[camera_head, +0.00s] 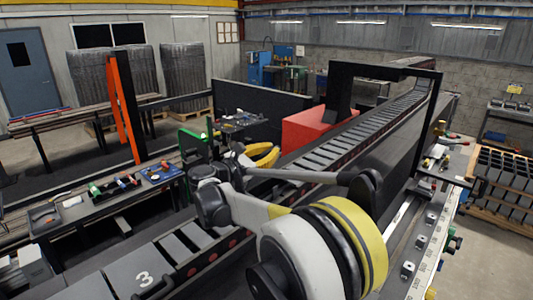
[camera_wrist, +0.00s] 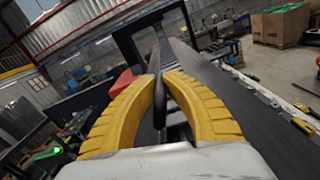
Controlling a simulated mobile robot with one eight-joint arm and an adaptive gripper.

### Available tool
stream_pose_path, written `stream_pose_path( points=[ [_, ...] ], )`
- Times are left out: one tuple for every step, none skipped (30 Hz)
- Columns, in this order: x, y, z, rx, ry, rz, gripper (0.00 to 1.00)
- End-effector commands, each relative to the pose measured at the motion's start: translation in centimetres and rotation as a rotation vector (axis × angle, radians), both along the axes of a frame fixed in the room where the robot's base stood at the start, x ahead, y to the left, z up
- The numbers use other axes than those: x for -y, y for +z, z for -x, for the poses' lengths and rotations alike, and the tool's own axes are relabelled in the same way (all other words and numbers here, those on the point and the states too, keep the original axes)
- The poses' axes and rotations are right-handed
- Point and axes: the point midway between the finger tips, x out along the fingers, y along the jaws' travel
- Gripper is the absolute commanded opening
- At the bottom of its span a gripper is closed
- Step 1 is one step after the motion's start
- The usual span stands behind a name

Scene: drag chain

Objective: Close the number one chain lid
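My gripper (camera_head: 262,156) has two curved yellow fingers and is over the drag chain's near part in the head view. In the wrist view my gripper (camera_wrist: 160,78) has its fingertips drawn close together on a thin dark handle-like bar (camera_wrist: 158,108). I cannot tell which lid this bar belongs to. A grey lid marked 3 (camera_head: 140,272) lies flat at the bottom of the head view, with a dark handle. No number one shows; my arm hides part of the chain.
The slatted chain (camera_head: 345,140) runs to the back right under a black frame (camera_head: 385,70). A red block (camera_head: 308,128) stands beside it. A tool bench (camera_head: 125,195) is at the left. A side rail with fittings (camera_head: 430,240) runs at the right.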

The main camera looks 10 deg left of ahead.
Motion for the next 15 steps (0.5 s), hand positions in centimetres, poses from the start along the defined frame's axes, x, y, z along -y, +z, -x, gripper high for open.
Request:
stream_pose_path(
  points=[
    [0.6,-0.8,0.3,0.018,-0.001,-0.030,0.00],
    [0.9,-1.0,0.5,0.031,-0.001,-0.053,0.00],
    [1.3,-1.3,0.8,0.049,-0.001,-0.083,0.00],
    [1.6,-1.6,1.0,0.064,-0.001,-0.108,0.00],
    [2.0,-1.8,1.2,0.079,-0.001,-0.132,0.00],
    [2.4,-2.1,1.4,0.097,-0.001,-0.166,0.00],
    [2.7,-2.4,1.6,0.111,-0.001,-0.190,0.00],
    [3.0,-2.7,1.8,0.126,-0.001,-0.215,0.00],
    [3.4,-3.0,2.0,0.145,-0.001,-0.246,0.00],
    [3.7,-3.3,2.2,0.159,-0.001,-0.271,0.00],
    [4.0,-3.6,2.3,0.173,-0.001,-0.294,0.00],
    [4.3,-3.9,2.5,0.192,-0.001,-0.325,0.00],
    [4.6,-4.2,2.7,0.204,-0.001,-0.348,0.00],
    [4.8,-4.5,2.8,0.217,0.000,-0.369,0.00],
    [5.1,-4.9,3.0,0.234,0.000,-0.397,0.00]
  ],
)
